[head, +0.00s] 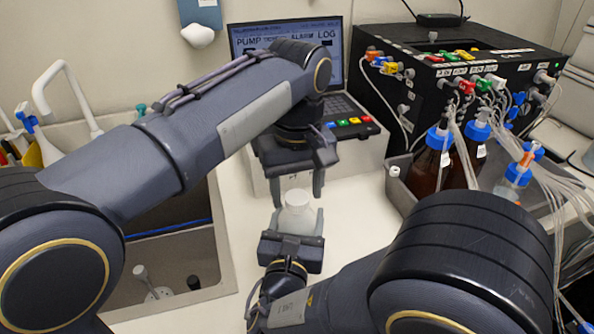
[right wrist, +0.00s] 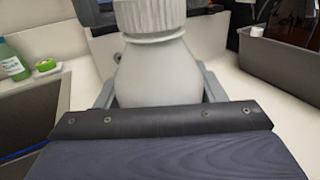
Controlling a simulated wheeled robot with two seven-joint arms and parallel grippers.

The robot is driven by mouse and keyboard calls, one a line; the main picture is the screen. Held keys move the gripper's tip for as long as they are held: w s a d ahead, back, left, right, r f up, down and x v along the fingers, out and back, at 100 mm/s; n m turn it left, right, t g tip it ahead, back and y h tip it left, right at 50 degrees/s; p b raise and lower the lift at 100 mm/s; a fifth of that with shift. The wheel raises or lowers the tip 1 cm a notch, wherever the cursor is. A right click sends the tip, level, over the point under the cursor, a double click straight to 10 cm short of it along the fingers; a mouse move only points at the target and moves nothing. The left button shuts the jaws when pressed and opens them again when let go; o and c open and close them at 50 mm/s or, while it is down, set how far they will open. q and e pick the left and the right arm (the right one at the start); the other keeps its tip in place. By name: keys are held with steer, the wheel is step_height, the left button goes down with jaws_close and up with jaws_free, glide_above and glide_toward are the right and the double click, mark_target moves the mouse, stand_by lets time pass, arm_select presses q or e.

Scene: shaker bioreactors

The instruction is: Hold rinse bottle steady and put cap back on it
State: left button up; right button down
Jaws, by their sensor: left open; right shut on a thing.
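The rinse bottle (head: 296,222) is white and stands upright between the fingers of my right gripper (head: 296,224). The right wrist view shows its rounded body (right wrist: 160,72) between the grey fingers (right wrist: 160,92). A white ribbed cap (right wrist: 148,16) sits on the bottle's top, cut by the upper picture edge; whether it is fully seated I cannot tell. My left gripper (head: 296,193) is open above the bottle, its fingers pointing down on either side of the bottle's top. It appears to hold nothing.
A sink (head: 222,262) lies left, a laptop (head: 345,95) behind. A black device (head: 470,85) with tubes stands at back right, with blue-capped bottles (head: 433,160) in a grey tray (head: 398,192). A green bottle (right wrist: 12,62) shows at left. The counter (head: 352,205) right of the bottle is clear.

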arm_select(q)
steer(key=shift+f, duration=0.25)
steer(key=c, duration=1)
steer(key=m, duration=0.6)
steer(key=shift+m, duration=0.4)
steer(key=m, duration=0.4)
steer(key=shift+m, duration=0.3)
steer(key=o, duration=1.2)
step_height(320, 180, up, 7)
steer(key=shift+r, duration=0.2)
